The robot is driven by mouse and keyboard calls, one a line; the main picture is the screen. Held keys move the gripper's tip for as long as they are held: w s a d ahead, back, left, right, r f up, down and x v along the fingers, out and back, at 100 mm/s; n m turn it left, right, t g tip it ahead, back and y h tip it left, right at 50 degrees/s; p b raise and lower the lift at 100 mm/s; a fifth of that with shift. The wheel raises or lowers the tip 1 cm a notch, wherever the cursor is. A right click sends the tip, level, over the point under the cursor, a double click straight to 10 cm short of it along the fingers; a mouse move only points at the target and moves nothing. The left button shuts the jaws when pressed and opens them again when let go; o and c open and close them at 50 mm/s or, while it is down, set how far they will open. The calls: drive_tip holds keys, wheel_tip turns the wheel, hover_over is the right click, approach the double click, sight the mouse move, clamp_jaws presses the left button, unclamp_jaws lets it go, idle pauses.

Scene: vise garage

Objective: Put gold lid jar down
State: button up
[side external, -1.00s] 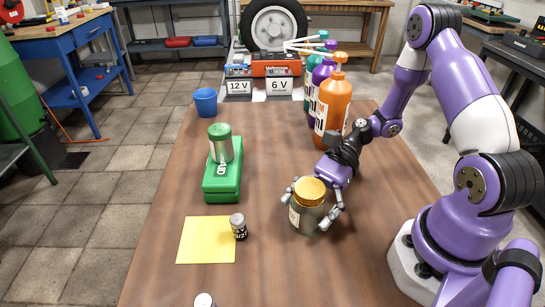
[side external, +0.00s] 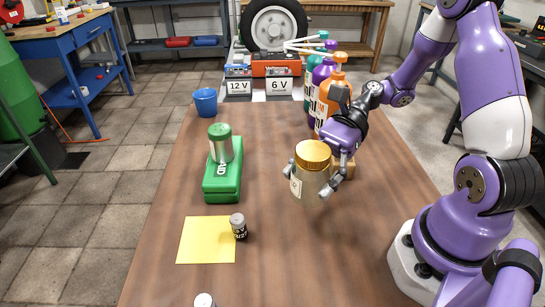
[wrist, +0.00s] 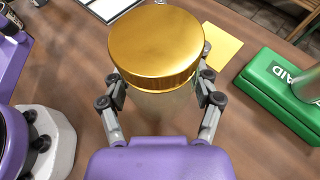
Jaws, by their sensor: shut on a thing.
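The gold lid jar (side external: 309,188) has a shiny gold lid and a glass-like body with a pale label. It is upright in the side external view, right of the table's middle, and looks held above the table. My gripper (side external: 314,177) is shut on its sides, one finger on each side. In the wrist view, the gold lid (wrist: 156,42) fills the upper middle, between the fingers of my gripper (wrist: 158,88). The lid hides much of the jar's body there.
A green first-aid box (side external: 222,186) bearing a green-lidded can (side external: 221,148) stands left. The front middle is clear.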

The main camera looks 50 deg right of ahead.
drive_tip(key=w+d+r+m+t+h, duration=0.4)
drive_tip(key=w+m+t, duration=0.2)
drive_tip(key=w, duration=0.1)
drive_tip(key=w+d+r+m+t+h, duration=0.4)
drive_tip(key=w+m+t, duration=0.2)
drive_tip(key=m, duration=0.1)
drive_tip(key=shift+w+d+r+t, duration=0.3)
drive_tip(key=shift+w+d, duration=0.1)
drive_tip(key=w+d+f+m+h, duration=0.1)
drive_tip(key=w, duration=0.1)
drive_tip(key=w+d+f+m+h, duration=0.1)
drive_tip(key=w, duration=0.2)
drive_tip(key=w+d+f, duration=0.1)
drive_tip(key=w, duration=0.1)
drive_tip(key=shift+w+d+m+t+h, duration=0.2)
drive_tip(key=shift+w+m+t+h, duration=0.2)
drive_tip(key=w+f+m+h, duration=0.2)
drive_tip(key=w+f, duration=0.1)
drive_tip(key=w, duration=0.4)
drive_tip(key=shift+h, duration=0.3)
drive_tip(key=f, duration=1)
drive_tip(key=shift+w+d+f, duration=0.1)
drive_tip(key=shift+w+d, duration=0.2)
drive_tip(key=shift+w, duration=0.05)
drive_tip(key=shift+f, duration=0.1)
